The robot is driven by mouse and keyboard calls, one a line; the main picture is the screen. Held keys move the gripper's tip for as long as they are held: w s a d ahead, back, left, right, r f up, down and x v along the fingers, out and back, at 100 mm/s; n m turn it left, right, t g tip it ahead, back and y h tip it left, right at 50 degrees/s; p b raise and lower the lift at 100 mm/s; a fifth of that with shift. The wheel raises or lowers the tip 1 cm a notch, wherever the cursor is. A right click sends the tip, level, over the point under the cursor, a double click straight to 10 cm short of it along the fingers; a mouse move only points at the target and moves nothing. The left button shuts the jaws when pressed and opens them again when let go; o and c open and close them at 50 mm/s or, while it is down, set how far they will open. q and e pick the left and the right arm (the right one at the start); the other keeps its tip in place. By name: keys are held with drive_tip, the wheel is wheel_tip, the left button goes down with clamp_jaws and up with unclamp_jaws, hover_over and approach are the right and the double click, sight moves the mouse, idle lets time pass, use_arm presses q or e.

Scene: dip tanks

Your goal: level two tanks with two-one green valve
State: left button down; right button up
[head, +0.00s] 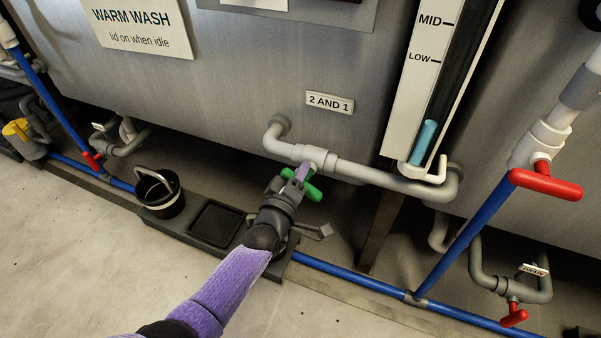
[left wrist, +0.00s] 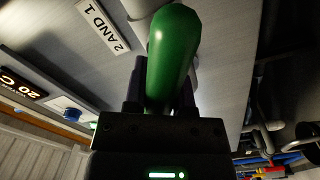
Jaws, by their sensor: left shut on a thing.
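The green valve handle (head: 314,191) sits on the grey pipe under the "2 AND 1" label (head: 329,102). My left gripper (head: 293,183) reaches up to it and is shut on it; parts of the handle stick out on either side. In the left wrist view the green handle (left wrist: 172,55) fills the space between the dark fingers. The grey cross pipe (head: 372,174) runs right from the valve. The level gauge (head: 425,125) shows a short blue column below the LOW mark. My right gripper is not in view.
Red valve handles (head: 546,184) and (head: 514,318) are at the right, and another (head: 92,160) is at the left. A black bucket (head: 160,196) and a shallow black tray (head: 215,223) are below. Blue pipe (head: 345,274) runs along the floor. The floor at front left is clear.

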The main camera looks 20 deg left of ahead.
use_arm(q)
drive_tip(key=shift+a+f+n+b, duration=0.1)
drive_tip(key=shift+f+n+b, duration=0.15)
drive_tip(key=shift+n, duration=0.7)
drive_tip(key=shift+d+f+n+b, duration=0.1)
drive_tip(key=shift+n+b, duration=0.15)
drive_tip(key=shift+n, duration=0.75)
drive_tip(key=shift+a+f+n+b, duration=0.1)
drive_tip(key=shift+f+n+b, duration=0.15)
drive_tip(key=shift+n, duration=1)
drive_tip(key=shift+c, duration=2.2)
unclamp_jaws()
drive_tip(key=shift+r, duration=0.1)
